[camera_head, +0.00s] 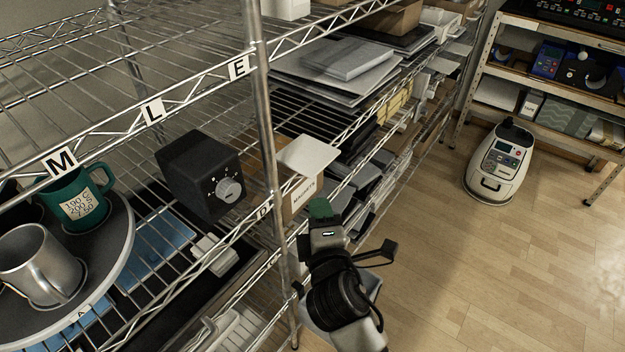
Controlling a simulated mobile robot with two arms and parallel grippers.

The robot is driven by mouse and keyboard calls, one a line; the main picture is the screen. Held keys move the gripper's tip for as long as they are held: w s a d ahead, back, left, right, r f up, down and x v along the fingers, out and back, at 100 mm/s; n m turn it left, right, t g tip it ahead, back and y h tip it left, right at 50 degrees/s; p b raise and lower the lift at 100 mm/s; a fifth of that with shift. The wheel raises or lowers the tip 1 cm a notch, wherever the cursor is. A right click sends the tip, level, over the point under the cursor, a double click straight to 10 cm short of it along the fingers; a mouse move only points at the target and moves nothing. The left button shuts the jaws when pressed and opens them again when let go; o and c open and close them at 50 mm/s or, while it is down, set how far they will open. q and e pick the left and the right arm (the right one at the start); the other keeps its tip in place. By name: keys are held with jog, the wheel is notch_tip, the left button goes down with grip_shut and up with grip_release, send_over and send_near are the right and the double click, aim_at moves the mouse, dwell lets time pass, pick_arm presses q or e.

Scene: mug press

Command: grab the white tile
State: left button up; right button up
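The white tile (307,155) is a flat pale square on the wire shelf, just right of the front metal post. It lies at the top of a box (301,195) with a printed label; I cannot tell if it touches the box. My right gripper (320,208), with a green tip, is in front of the shelf, below and slightly right of the tile, apart from it in the picture. Its fingers overlap from this angle, so I cannot see whether they are open. Nothing visible is held in it. My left gripper is not in view.
A metal post (264,110) stands left of the tile. A black box with a knob (200,175), a green mug (80,200) and a metal mug (40,265) are on the left. Grey sheets (345,60) lie behind. The wooden floor (480,270) at right is mostly clear.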

aim_at(312, 179)
jog(key=w, duration=0.3)
jog(key=w+a, duration=0.1)
jog(key=w, duration=0.2)
jog(key=w+b, duration=0.1)
jog(key=w, duration=0.2)
jog(key=shift+a+f, duration=0.1)
jog(key=shift+a, duration=0.1)
grip_shut()
